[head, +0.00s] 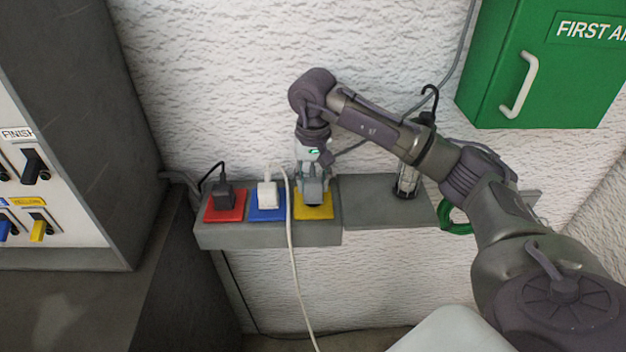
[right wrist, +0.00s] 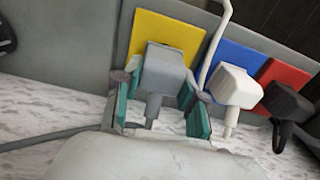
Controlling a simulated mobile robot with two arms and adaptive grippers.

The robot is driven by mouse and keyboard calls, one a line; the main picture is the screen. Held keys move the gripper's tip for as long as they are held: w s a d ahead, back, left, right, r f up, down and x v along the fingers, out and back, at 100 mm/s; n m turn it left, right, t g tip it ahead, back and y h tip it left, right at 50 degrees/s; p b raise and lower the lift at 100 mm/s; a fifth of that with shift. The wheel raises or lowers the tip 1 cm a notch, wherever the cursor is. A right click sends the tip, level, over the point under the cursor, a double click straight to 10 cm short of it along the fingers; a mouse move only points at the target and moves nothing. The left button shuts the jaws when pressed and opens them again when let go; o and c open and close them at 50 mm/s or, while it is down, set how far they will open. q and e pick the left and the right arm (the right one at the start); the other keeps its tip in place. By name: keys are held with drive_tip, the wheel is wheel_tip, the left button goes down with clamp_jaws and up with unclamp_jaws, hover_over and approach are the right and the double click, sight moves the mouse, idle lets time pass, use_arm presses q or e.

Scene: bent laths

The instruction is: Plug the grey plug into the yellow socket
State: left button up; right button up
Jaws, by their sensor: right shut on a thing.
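The grey plug (right wrist: 166,68) is between the fingers of my right gripper (head: 313,190), which is shut on it. The plug's face is at the yellow socket plate (head: 327,206), which also shows in the right wrist view (right wrist: 150,38). Plug and plate look touching or nearly so; I cannot tell whether the pins are in. The plug's grey cord (right wrist: 50,136) runs off to the left in the wrist view. In the head view the gripper comes down from above and hides most of the plug. My left gripper is not in view.
A white plug (head: 267,193) is at the blue socket (head: 266,215), and a black plug (head: 224,194) at the red socket (head: 212,214). The white cord hangs close beside my gripper. A clear container (head: 407,182) stands on the grey ledge (head: 375,212); a green first aid cabinet (head: 590,85) is above right.

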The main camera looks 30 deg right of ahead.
sight(313, 179)
drive_tip(key=shift+b, duration=0.4)
idle(1.5)
drive_tip(key=shift+f+b, duration=0.5)
drive_tip(key=shift+f, duration=0.1)
drive_tip(key=o, duration=1.1)
drive_tip(key=shift+o, duration=0.2)
wheel_tip(313, 179, up, 12)
